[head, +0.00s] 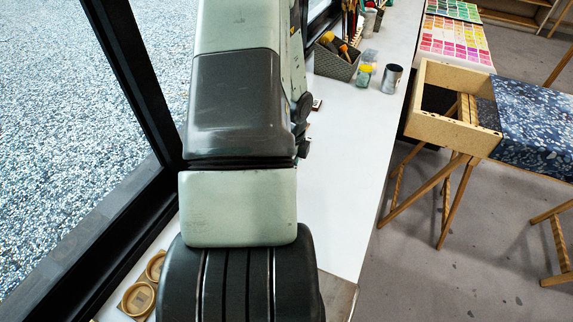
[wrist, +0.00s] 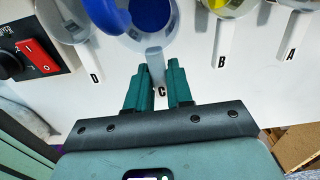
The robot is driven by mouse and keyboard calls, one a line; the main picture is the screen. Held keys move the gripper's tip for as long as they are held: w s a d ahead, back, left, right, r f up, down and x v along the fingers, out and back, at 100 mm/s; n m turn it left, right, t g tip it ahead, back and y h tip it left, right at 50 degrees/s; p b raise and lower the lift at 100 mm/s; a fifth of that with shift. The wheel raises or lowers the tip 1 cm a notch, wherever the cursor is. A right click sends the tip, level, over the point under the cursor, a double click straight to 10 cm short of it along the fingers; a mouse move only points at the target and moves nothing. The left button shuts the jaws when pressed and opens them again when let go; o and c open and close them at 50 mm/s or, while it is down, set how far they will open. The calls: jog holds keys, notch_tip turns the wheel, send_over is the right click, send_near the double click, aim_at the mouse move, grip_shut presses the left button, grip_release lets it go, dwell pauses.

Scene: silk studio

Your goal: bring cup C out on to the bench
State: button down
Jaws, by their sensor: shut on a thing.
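In the wrist view, cup C (wrist: 152,45) is a pale cup holding deep blue colour, its top cut off by the frame edge. Its grey handle points down toward me, above the letter C. My gripper (wrist: 158,68) has its two green fingers on either side of this handle and is shut on it. Cup D (wrist: 95,55) is to the left; cup B (wrist: 225,45), with yellow inside, and cup A (wrist: 297,40) are to the right. In the head view my arm hides the gripper and the cups.
A red switch (wrist: 35,57) with a black knob is left of cup D. In the head view the white bench (head: 345,150) has a clear stretch right of my arm. A basket of brushes (head: 335,65), a jar (head: 363,76) and a metal can (head: 391,78) stand farther back.

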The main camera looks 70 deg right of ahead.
jog(key=s, duration=0.5)
jog(key=shift+r, duration=0.3)
jog(key=shift+w+r, duration=0.1)
jog(key=shift+r, duration=1.85)
